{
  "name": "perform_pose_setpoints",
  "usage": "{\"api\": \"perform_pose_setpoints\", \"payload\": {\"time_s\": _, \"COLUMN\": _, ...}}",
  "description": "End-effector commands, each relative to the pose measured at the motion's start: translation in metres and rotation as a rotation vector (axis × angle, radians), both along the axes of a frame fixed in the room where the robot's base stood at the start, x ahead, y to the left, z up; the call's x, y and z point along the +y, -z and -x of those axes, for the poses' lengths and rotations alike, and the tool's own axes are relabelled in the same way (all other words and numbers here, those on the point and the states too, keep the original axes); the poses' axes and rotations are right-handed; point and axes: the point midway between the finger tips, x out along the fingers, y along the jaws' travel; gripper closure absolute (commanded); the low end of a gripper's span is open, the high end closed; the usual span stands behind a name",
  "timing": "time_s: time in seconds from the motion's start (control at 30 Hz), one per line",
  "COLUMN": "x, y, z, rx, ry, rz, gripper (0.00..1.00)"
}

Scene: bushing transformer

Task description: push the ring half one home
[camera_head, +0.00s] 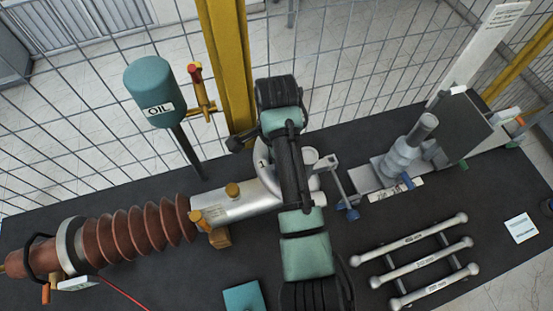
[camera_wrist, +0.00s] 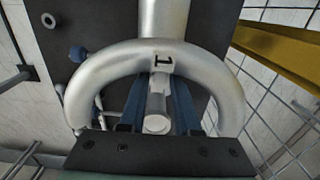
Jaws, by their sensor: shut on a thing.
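Ring half one (camera_head: 260,158) is a silver half ring marked "1". In the head view it sits at the right end of the bushing's silver tube (camera_head: 262,196), partly hidden by my arm. In the wrist view the ring half (camera_wrist: 91,83) arches across the middle, with the silver tube (camera_wrist: 163,18) behind it. My gripper (camera_wrist: 157,112) has its blue fingers on both sides of a silver stem below the "1" and is shut on the ring half. The ring's seat is hidden, so I cannot tell whether any gap is left.
The brown ribbed bushing (camera_head: 130,235) lies to the left on the dark table. A green OIL canister (camera_head: 160,83) stands behind it. A grey fixture (camera_head: 400,160) and a silver bar rack (camera_head: 415,262) are to the right. A wire fence with a yellow post (camera_head: 228,65) closes the back.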

Motion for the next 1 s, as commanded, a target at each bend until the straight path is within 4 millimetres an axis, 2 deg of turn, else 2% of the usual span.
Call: {"api": "perform_pose_setpoints", "payload": {"time_s": 1.0, "x": 0.000, "y": 0.024, "z": 0.000, "rx": -0.001, "ry": 0.000, "rz": 0.000, "gripper": 1.00}}
